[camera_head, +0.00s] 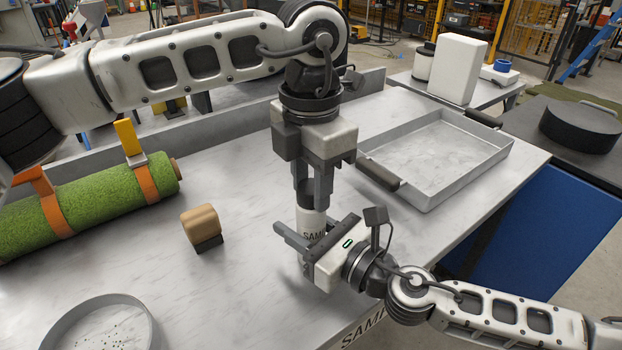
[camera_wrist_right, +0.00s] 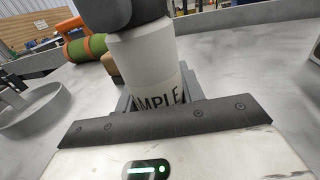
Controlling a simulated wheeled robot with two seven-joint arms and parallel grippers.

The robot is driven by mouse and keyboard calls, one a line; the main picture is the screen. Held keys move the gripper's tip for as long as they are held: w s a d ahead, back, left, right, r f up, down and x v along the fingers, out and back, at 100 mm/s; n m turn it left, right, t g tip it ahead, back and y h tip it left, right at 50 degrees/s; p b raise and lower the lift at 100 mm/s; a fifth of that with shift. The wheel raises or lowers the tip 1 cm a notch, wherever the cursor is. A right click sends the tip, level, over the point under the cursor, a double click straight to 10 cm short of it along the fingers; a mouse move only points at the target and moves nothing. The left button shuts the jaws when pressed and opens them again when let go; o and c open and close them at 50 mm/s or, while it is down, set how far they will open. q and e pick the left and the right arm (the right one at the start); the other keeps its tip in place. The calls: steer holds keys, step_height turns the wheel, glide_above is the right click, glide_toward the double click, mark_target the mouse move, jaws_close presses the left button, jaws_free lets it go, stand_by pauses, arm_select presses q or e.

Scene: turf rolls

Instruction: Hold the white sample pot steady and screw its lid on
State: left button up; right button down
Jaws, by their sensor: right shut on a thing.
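The white sample pot (camera_head: 312,224), with dark lettering on its side, stands upright on the grey worktop. My right gripper (camera_head: 306,238) comes in from the right and is shut on the pot's lower body. In the right wrist view the pot (camera_wrist_right: 145,65) rises between its fingers. My left gripper (camera_head: 312,188) points straight down over the pot, a finger on each side of the dark lid (camera_head: 311,196) at the pot's top. I cannot tell whether these fingers press on the lid or stand just clear. The lid's seating is mostly hidden.
A grey metal tray (camera_head: 468,124) with dark handles lies at right. A tan block (camera_head: 201,222) on a dark base and a strapped turf roll (camera_head: 95,205) lie at left. A round shallow pan (camera_head: 62,318) is front left. The worktop between is clear.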

stand_by(0.3)
arm_select(q)
steer(key=o, duration=1.1)
steer(key=shift+o, duration=0.2)
steer(key=shift+r, duration=0.1)
step_height(320, 180, up, 12)
arm_select(e)
steer(key=c, duration=0.8)
jaws_free()
